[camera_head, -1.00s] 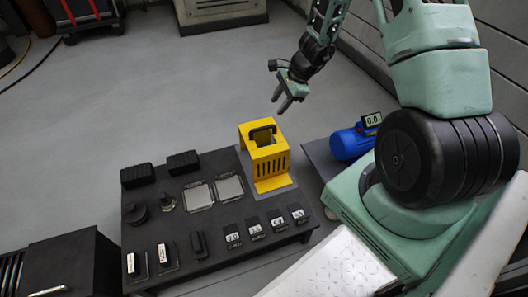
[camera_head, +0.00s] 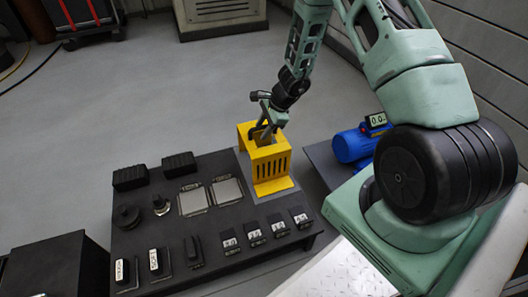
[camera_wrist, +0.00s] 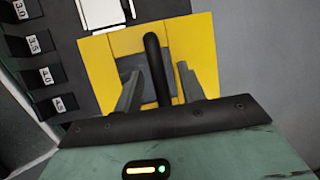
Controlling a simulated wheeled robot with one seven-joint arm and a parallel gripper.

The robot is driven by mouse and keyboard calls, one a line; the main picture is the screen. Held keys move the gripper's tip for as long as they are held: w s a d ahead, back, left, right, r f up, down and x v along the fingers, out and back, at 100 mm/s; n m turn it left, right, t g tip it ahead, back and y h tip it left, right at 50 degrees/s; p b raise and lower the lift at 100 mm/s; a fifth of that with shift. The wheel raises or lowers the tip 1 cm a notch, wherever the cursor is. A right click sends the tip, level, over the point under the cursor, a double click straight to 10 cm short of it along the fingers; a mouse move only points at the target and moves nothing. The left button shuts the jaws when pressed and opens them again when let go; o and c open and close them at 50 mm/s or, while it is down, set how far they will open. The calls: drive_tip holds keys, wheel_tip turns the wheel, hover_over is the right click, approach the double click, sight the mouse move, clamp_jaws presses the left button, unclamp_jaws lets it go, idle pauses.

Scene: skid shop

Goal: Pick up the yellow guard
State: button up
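The yellow guard (camera_head: 270,166) stands upright at the right end of the dark table, with slots in its front face. Its black handle (camera_wrist: 156,70) shows in the wrist view, arching over the yellow top (camera_wrist: 203,60). My gripper (camera_head: 268,130) is at the top of the guard. In the wrist view my gripper (camera_wrist: 158,82) is open, with one finger on each side of the handle and gaps visible between fingers and handle. The fingertips partly hide the handle in the head view.
The dark table (camera_head: 225,247) also holds black blocks (camera_head: 179,164), grey plates (camera_head: 227,191) and several labelled black pieces (camera_head: 254,231). A blue motor (camera_head: 352,145) with a small display (camera_head: 376,120) stands to the right.

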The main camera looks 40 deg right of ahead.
drive_tip(key=shift+w+f, duration=0.1)
clamp_jaws()
idle(1.3)
